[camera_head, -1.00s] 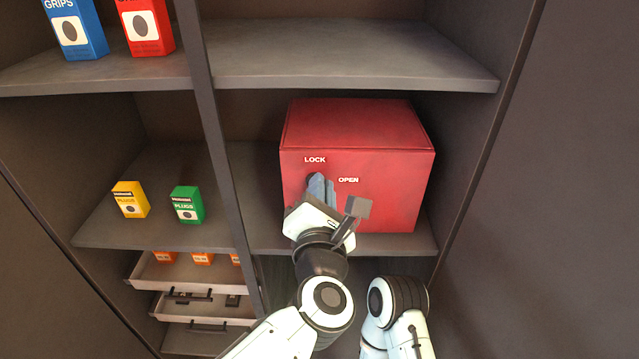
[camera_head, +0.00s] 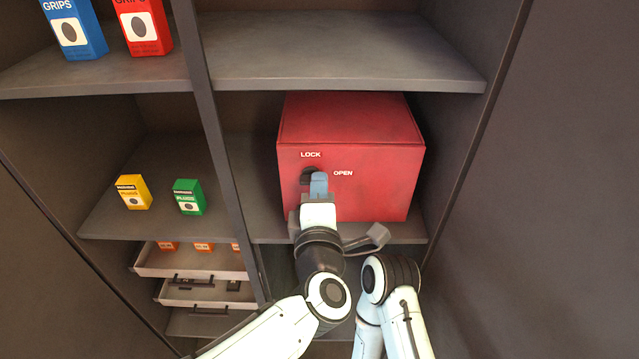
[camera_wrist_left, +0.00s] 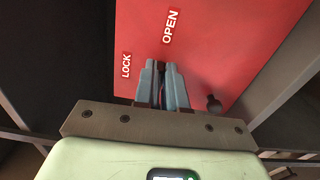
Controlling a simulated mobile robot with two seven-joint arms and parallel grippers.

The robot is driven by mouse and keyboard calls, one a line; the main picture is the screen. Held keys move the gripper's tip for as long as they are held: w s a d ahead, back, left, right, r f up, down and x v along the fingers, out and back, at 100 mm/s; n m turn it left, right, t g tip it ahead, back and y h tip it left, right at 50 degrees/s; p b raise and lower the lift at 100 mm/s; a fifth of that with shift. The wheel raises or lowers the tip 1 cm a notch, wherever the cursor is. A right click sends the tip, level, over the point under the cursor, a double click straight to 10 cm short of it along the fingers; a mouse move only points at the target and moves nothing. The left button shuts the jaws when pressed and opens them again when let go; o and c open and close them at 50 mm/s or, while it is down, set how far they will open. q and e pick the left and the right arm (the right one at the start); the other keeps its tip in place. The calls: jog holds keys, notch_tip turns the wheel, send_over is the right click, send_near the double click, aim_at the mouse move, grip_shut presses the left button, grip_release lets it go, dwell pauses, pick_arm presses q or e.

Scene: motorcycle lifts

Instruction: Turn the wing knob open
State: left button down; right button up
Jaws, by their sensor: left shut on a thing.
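A red box (camera_head: 385,195) stands on the middle shelf, with white "LOCK" and "OPEN" labels on its front. The dark wing knob (camera_head: 308,176) sits just below "LOCK" and is mostly hidden behind my left gripper (camera_head: 319,183). In the left wrist view, the gripper's two blue-grey fingers (camera_wrist_left: 162,88) are shut on the dark wing of the knob (camera_wrist_left: 161,69), of which only a sliver shows between them. In that view the fingertips point towards "OPEN", with "LOCK" to their left.
A shelf (camera_head: 340,65) runs above the box, and a dark upright post (camera_head: 210,125) stands to its left. Yellow (camera_head: 133,192) and green (camera_head: 188,197) plug boxes stand on the left shelf, above open drawers (camera_head: 190,262). A small dark peg (camera_wrist_left: 213,103) shows in the wrist view.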

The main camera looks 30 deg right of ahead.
pick_arm(q)
jog(key=shift+m, duration=0.3)
dwell(0.4)
jog(key=c, duration=1.2)
grip_release()
jog(key=shift+s, duration=0.1)
jog(key=b+v, duration=0.1)
jog(key=v, duration=1.2)
jog(key=shift+s, duration=0.15)
